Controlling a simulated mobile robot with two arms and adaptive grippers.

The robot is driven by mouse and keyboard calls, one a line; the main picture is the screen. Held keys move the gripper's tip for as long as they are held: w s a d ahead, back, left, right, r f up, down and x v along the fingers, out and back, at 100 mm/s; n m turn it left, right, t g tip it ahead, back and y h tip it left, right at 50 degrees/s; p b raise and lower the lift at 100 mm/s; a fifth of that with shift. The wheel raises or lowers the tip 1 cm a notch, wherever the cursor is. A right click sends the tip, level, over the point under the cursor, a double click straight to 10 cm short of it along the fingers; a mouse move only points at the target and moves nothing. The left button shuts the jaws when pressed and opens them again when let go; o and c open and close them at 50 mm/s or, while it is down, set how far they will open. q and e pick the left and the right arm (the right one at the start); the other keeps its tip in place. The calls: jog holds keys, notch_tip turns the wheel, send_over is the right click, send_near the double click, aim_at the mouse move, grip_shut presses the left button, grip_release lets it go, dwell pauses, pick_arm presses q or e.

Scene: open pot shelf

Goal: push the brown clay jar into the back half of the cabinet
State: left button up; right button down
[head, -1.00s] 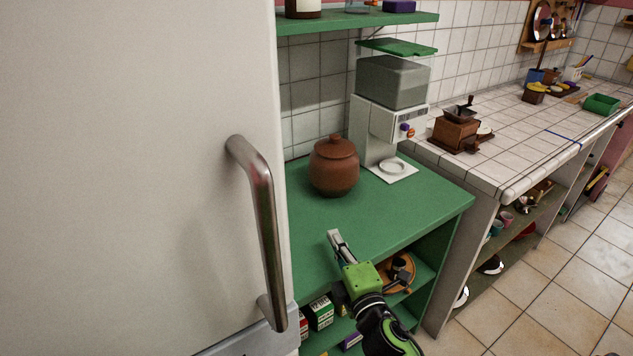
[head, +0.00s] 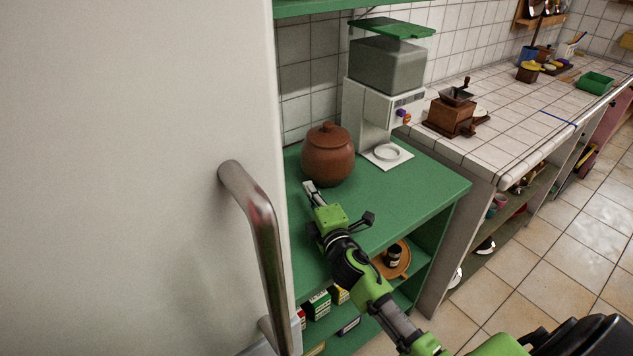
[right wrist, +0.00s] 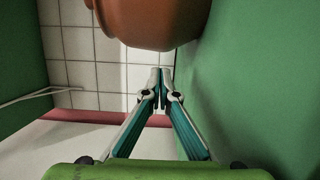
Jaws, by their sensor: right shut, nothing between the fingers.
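The brown clay jar (head: 328,158), round with a knobbed lid, stands upright on the green cabinet top (head: 415,190), left of a white coffee machine. My right gripper (head: 309,186) is shut and empty, low over the green top at the jar's front left. In the right wrist view the jar (right wrist: 155,25) lies at the top edge, turned sideways, just above the closed fingertips (right wrist: 160,72). A small gap seems to show there; I cannot tell for certain whether they touch. My left gripper is not in view.
The coffee machine (head: 372,115) stands close to the jar's right. A tiled wall (head: 310,100) is behind the jar. A large white door with a metal handle (head: 258,225) bounds the left side. The green top is clear at front right.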

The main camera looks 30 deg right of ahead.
aim_at(329, 178)
jog(key=d, duration=0.1)
jog(key=w+d, duration=0.1)
jog(key=shift+w+d, duration=0.3)
jog(key=shift+d, duration=0.05)
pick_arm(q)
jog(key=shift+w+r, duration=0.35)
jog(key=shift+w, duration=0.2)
pick_arm(e)
jog(key=shift+w+d, duration=0.1)
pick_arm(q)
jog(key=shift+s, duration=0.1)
pick_arm(e)
jog(key=w+d, duration=0.1)
jog(key=d, duration=0.1)
jog(key=w+d, duration=0.2)
jog(key=shift+w+d+b, duration=0.2)
jog(key=shift+d+b, duration=0.1)
jog(key=shift+b, duration=0.05)
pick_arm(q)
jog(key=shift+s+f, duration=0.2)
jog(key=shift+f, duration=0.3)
pick_arm(e)
jog(key=shift+s+a, duration=0.1)
